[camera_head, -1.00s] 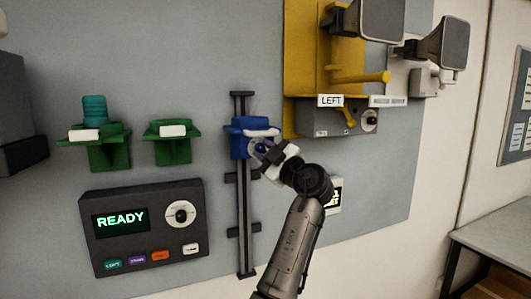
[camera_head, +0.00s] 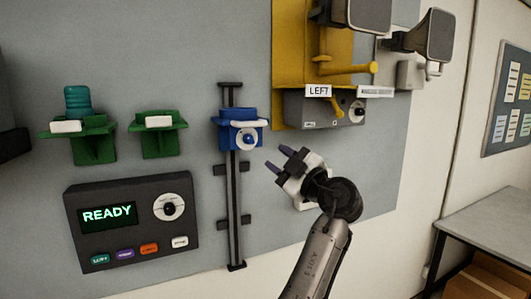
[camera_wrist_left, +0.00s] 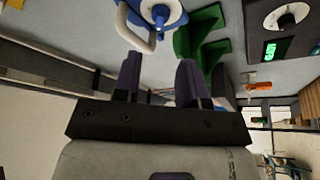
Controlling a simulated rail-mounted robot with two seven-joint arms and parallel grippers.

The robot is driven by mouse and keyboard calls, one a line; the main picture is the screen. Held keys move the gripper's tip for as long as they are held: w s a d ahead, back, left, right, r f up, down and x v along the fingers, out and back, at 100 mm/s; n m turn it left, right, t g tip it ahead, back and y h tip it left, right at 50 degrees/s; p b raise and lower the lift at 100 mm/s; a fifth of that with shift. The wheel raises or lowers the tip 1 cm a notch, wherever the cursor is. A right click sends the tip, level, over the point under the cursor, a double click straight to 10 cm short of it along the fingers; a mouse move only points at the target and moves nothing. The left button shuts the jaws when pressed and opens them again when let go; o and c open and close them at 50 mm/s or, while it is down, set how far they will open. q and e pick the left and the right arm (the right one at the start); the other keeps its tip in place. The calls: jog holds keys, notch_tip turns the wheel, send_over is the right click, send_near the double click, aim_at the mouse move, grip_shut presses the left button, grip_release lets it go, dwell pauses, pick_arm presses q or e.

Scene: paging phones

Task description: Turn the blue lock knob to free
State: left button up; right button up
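The blue lock knob (camera_head: 248,139) has a round pale dial plate behind it and sits on the front of a blue carriage (camera_head: 228,131). The carriage rides on a dark vertical rail (camera_head: 234,200) and has a white bar handle along its front. My left gripper (camera_head: 277,159) is open and empty, to the right of the knob and a little below it, not touching it. In the left wrist view the knob (camera_wrist_left: 160,14) shows at the top, beyond my two parted dark fingers (camera_wrist_left: 161,72). The knob's exact pointing is too small to tell. My right gripper is out of view.
A dark READY panel (camera_head: 133,245) with a dial and coloured buttons is at the lower left. Two green brackets (camera_head: 160,140) are left of the rail; one holds a teal piece. A yellow mount (camera_head: 300,55), LEFT label, grey box and horns are at the upper right.

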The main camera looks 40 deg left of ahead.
pick_arm(q)
jog(key=shift+v, duration=2.1)
